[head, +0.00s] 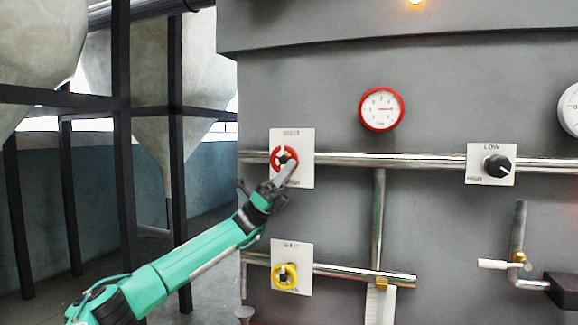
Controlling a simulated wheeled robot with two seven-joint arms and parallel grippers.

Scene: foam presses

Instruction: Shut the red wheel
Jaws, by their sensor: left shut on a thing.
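The red wheel (276,155) is a small round handwheel on a white plate (306,145) with small lettering, mounted over the upper metal pipe on the grey machine front. My left gripper (287,168) reaches up to it from the lower left. Its fingers are shut on the lower right part of the wheel's rim and hide that part. The teal left arm comes in from the bottom left. My right gripper is not in view.
A yellow wheel (291,270) on a white plate sits below, on a lower pipe (350,271). A red-rimmed gauge (381,109) is up to the right. A black knob (497,166) is on the right. Dark frame posts (123,150) stand left of the machine.

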